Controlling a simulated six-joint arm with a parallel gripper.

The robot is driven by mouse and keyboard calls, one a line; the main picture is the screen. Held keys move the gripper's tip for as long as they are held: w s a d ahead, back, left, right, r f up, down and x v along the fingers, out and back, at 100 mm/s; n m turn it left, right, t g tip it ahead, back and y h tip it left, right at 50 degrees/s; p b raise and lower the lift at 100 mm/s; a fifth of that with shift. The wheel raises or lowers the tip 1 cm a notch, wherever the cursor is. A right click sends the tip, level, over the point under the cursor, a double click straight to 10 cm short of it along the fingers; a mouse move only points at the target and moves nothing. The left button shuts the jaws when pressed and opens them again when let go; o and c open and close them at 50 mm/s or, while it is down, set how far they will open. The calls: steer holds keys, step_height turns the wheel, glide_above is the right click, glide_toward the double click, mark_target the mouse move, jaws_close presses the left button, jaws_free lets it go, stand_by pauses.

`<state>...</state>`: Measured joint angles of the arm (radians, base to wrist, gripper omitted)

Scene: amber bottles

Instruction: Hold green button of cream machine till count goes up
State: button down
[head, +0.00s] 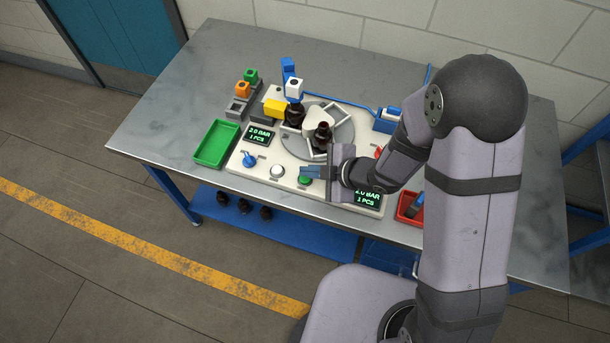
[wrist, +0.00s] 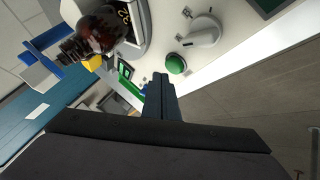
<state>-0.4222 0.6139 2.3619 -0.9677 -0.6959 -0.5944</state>
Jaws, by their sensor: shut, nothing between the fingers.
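The cream machine (head: 236,164) stands on the metal table. Its green button (head: 305,181) is on the front edge of the panel; it also shows in the wrist view (wrist: 176,64). My gripper (head: 303,171) is shut and empty, its fingers just beside the button in the head view. In the wrist view the fingertips (wrist: 160,76) are left of the button, apart from it in the picture; their height above the panel is unclear. The left display (head: 259,135) and the right display (head: 368,198) both read 2.0 BAR, 1 PCS.
Amber bottles (head: 322,136) stand on the turntable. A green tray (head: 216,144) and red tray (head: 404,211) flank the machine.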

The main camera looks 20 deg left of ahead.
mark_target(309, 180)
steer(key=shift+r+p, duration=2.3)
steer(key=shift+r, duration=0.25)
steer(key=w+d+r+m+t+h, duration=0.1)
steer(key=w+d+r+m+h, duration=0.2)
steer(key=d+m, duration=0.5)
steer(key=w+d+r+m+t+h, duration=0.15)
steer(key=d+m+h, duration=0.3)
steer(key=d, duration=0.85)
steer(key=s+d+r+m+g, duration=0.2)
steer(key=s+d+m, duration=0.2)
steer(key=s, duration=0.3)
steer(key=s+d+r+m+g+h, duration=0.1)
steer(key=s+d+m+g, duration=0.2)
steer(key=s+m, duration=0.4)
steer(key=shift+d+r, duration=0.35)
steer(key=shift+r, duration=0.05)
